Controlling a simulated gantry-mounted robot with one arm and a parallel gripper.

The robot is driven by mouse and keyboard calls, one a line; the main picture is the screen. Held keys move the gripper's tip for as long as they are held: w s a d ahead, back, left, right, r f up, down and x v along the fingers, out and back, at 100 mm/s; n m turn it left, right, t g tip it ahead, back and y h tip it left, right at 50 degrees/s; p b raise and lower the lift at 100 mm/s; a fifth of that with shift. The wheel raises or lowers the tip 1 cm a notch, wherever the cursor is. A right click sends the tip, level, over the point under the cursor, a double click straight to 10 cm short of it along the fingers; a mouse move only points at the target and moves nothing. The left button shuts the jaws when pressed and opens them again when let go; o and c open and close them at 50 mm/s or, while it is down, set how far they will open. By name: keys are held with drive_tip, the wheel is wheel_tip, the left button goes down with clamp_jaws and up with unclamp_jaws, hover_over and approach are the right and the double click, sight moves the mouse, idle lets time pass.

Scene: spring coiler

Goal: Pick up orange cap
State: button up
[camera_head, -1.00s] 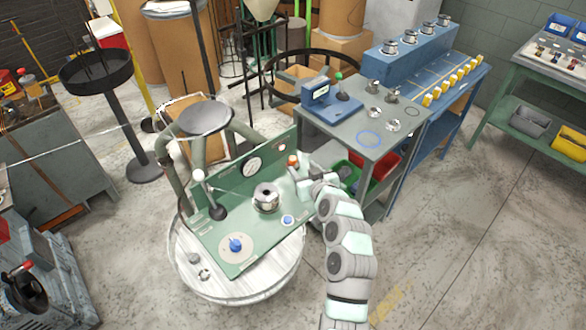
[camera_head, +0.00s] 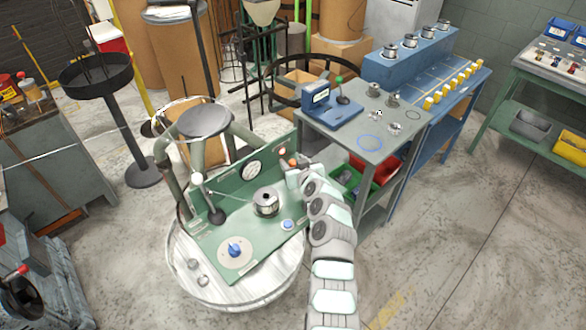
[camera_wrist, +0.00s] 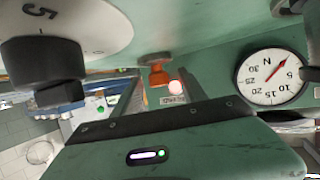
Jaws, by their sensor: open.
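The orange cap (camera_wrist: 159,76) shows near the middle of the wrist view, beside a glowing pinkish lamp, against the green panel. In the head view, a small orange spot that looks like the cap (camera_head: 292,162) is at the right end of the panel, close to my gripper. My gripper (camera_wrist: 165,84) is open. Its two fingers reach toward the panel in the wrist view, with the cap seen between them; I cannot tell whether they touch it. In the head view, my gripper (camera_head: 293,174) is small and partly hidden by my wrist.
The green panel (camera_head: 225,190) stands on a round white table (camera_head: 190,285) with a metal spool (camera_head: 266,201) and blue knob (camera_head: 235,250). A round gauge (camera_wrist: 272,77) is close on the right in the wrist view. A grey bench (camera_head: 345,145) stands to the right.

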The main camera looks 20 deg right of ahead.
drive_tip(key=shift+w+f, duration=0.1)
drive_tip(key=shift+w, duration=0.15)
clamp_jaws()
idle(0.4)
